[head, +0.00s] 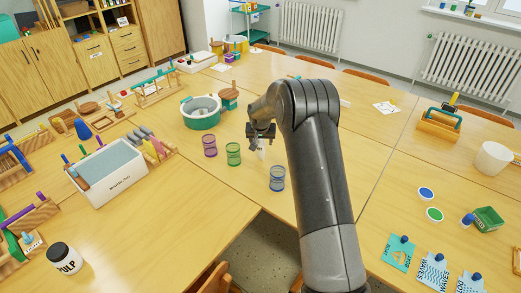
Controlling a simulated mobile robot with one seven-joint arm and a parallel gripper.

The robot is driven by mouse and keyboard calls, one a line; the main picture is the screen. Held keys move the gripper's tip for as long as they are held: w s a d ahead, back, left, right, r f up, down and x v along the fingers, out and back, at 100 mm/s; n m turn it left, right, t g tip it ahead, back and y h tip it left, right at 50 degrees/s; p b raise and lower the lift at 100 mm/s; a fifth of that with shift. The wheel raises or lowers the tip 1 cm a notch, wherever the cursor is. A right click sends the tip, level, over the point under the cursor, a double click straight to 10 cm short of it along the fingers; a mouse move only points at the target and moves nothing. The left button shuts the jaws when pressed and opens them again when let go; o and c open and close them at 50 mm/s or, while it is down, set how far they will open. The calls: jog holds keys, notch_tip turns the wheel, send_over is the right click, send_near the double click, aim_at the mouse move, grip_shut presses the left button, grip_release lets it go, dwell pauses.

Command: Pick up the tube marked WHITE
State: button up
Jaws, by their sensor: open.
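My gripper (261,138) hangs over the middle of the table with its jaws pointing down, and it is open. A small whitish upright thing (262,150) with dark marks shows right below or between the fingers. It may be the tube marked WHITE, but I cannot read its marking. I cannot tell whether the fingers touch it, as the gripper and arm partly hide this spot. No other tube with a readable WHITE mark shows.
A white tub (108,173) and a PULP jar (64,258) are at left. My arm hides table to the right.

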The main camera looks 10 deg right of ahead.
jog(key=x, duration=0.3)
jog(key=shift+a+f, duration=0.1)
jog(key=shift+f, duration=0.15)
jog(key=shift+c, duration=0.6)
jog(key=c, duration=1)
jog(key=shift+r, duration=0.1)
